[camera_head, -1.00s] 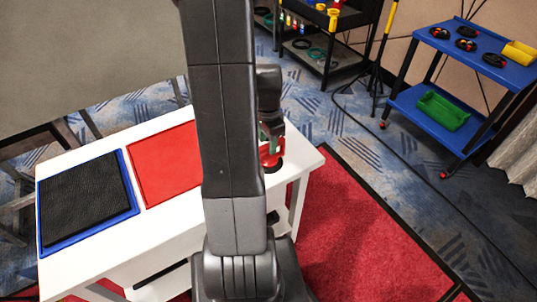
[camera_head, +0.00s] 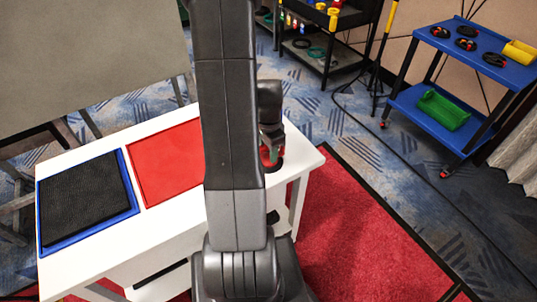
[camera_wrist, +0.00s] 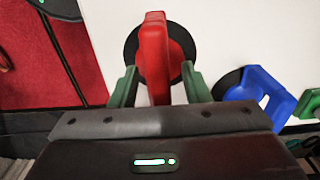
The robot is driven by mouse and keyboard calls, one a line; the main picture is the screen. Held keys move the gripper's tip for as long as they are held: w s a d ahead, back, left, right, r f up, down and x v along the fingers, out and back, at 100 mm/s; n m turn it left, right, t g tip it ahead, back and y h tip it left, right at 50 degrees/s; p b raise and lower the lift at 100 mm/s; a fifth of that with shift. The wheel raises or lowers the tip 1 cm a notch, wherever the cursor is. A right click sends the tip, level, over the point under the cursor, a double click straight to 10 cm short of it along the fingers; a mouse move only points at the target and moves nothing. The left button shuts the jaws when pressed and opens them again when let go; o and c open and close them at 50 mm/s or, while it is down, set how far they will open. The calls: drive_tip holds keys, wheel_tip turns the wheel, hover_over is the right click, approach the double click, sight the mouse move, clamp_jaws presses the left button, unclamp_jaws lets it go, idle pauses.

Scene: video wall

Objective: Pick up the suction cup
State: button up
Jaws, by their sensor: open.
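A red suction cup with an upright red handle and a round black pad (camera_wrist: 176,28) stands on the white table in the wrist view. In the head view a small part of the red cup (camera_head: 266,158) shows beside my arm, mostly hidden. My gripper (camera_wrist: 158,76) is open. Its two green fingers stand on either side of the red handle, with a gap visible at the left finger; whether the right finger touches I cannot tell. A blue suction cup (camera_wrist: 264,90) is to the right, with part of a green item (camera_wrist: 308,103) at the picture's edge.
The white table (camera_head: 90,262) carries a red panel (camera_head: 165,160) and a black mat on a blue panel (camera_head: 85,200). A blue cart (camera_head: 465,45) with several tools stands at the right. Red carpet (camera_head: 350,235) lies open beside the table.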

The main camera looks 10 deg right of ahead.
drive_tip(key=shift+f, duration=0.1)
idle(0.3)
clamp_jaws()
drive_tip(key=shift+r+p, duration=0.4)
wheel_tip(320, 180, up, 10)
drive_tip(key=shift+f, duration=0.15)
drive_tip(key=c, duration=0.7)
unclamp_jaws()
clamp_jaws()
